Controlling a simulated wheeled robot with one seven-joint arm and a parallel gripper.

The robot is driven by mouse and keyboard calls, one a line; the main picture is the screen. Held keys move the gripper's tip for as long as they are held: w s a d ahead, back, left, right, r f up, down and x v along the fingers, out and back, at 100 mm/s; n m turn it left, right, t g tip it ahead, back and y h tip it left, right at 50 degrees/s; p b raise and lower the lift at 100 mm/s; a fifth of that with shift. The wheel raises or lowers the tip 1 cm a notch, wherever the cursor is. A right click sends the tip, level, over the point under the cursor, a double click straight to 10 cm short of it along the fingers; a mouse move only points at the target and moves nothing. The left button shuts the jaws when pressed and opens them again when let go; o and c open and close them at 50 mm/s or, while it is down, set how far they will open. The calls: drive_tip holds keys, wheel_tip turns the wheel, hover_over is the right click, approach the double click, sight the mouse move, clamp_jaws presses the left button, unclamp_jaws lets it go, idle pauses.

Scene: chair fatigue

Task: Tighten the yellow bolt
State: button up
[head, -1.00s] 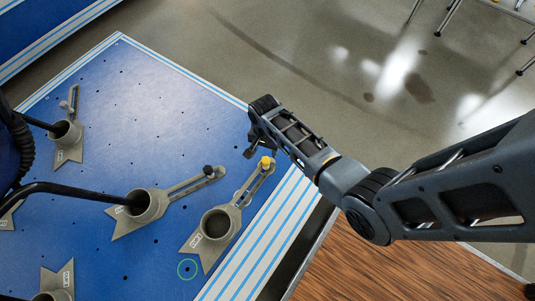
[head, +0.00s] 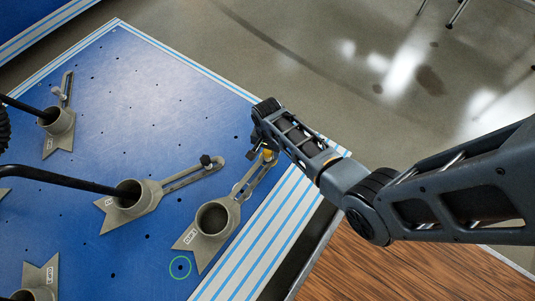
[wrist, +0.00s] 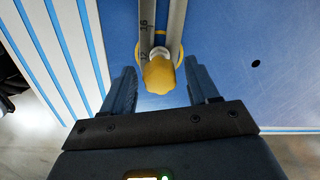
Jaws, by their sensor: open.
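The yellow bolt (head: 268,154) stands in the slotted arm of a grey bracket (head: 234,205) with a round cup at its other end. In the head view my gripper (head: 262,146) is right at the bolt and partly hides it. In the wrist view the yellow bolt head (wrist: 159,76) sits between the two fingers of my gripper (wrist: 160,86). The fingers are open, with a gap on both sides of the head. The slot rails (wrist: 147,22) run up the picture behind the bolt.
A similar bracket (head: 143,203) with a black-knobbed bolt (head: 206,160) lies to the left, with a black rod in its cup. More brackets stand farther left. The blue table (head: 160,110) has small holes, a green ring (head: 180,267) and a striped edge (head: 255,255).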

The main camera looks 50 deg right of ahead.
idle(0.3)
drive_tip(key=shift+r+n+p, duration=0.1)
drive_tip(key=shift+n+p, duration=0.35)
drive_tip(key=shift+n, duration=1.55)
drive_tip(key=n+p, duration=0.1)
drive_tip(key=n, duration=0.3)
drive_tip(key=shift+c, duration=0.4)
drive_tip(key=c, duration=0.9)
drive_tip(key=m+p, duration=0.1)
drive_tip(key=m, duration=0.1)
drive_tip(key=shift+m, duration=1)
